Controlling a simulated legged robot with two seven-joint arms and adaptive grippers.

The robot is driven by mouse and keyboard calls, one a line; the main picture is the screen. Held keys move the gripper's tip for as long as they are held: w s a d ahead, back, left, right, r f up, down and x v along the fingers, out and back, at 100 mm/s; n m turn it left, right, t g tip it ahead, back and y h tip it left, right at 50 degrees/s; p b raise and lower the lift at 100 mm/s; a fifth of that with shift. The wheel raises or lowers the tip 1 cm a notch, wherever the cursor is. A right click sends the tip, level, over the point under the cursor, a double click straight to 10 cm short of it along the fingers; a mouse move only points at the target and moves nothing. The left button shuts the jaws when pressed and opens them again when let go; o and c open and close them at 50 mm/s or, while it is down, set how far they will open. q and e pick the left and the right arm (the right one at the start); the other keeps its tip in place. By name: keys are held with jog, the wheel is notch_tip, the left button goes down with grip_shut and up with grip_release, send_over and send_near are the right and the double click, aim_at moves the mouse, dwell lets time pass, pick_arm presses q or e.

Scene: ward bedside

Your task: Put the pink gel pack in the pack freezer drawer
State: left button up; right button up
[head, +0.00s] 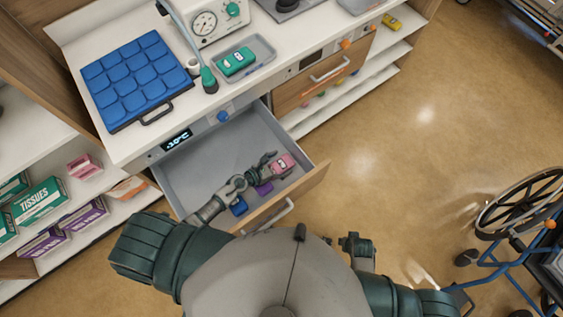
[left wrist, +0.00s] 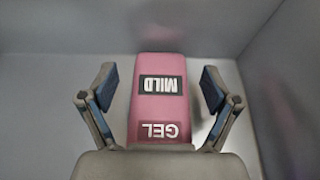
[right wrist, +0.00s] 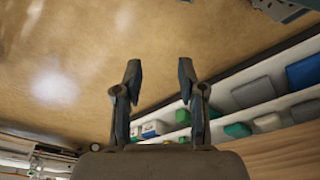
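The pink gel pack (head: 283,164) is in the right part of the open pack freezer drawer (head: 205,165). In the left wrist view the pack (left wrist: 161,105) shows the labels "MILD" and "GEL". My left gripper (head: 270,168) reaches into the drawer at the pack. Its fingers (left wrist: 157,88) are open, one on each side of the pack, with a gap on both sides. Whether the pack rests fully on the drawer floor is hard to tell. My right gripper (right wrist: 159,75) is open and empty over the floor, outside the drawer.
A blue pack (head: 239,206) and a purple pack (head: 264,188) also lie in the drawer. The counter above holds a blue padded panel (head: 137,80), a tray (head: 262,62) with a green pack (head: 236,62), and a gauge unit (head: 207,22). A wheelchair (head: 520,210) stands at right.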

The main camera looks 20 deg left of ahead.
aim_at(276, 169)
pick_arm(q)
jog(key=shift+d, duration=0.15)
jog(key=shift+d+r, duration=0.1)
jog(key=shift+r, duration=0.2)
jog(key=shift+s+r+p, duration=0.25)
jog(key=shift+r+p, duration=0.3)
jog(key=shift+p, duration=0.15)
jog(key=v, duration=0.2)
jog(key=shift+s+a, duration=0.15)
jog(key=shift+a, duration=0.15)
jog(key=v, duration=0.8)
jog(key=shift+s+a+b, duration=0.1)
jog(key=shift+a+b, duration=0.15)
jog(key=shift+b, duration=0.1)
jog(key=shift+s+a, duration=0.1)
jog(key=shift+s, duration=0.1)
jog(key=shift+r, duration=0.25)
pick_arm(e)
jog(key=shift+s+d+f, duration=0.1)
jog(key=shift+s+f, duration=0.1)
jog(key=shift+f, duration=0.35)
jog(key=shift+s+d+f, duration=0.1)
jog(key=shift+s+f, duration=0.1)
jog(key=shift+f, duration=0.35)
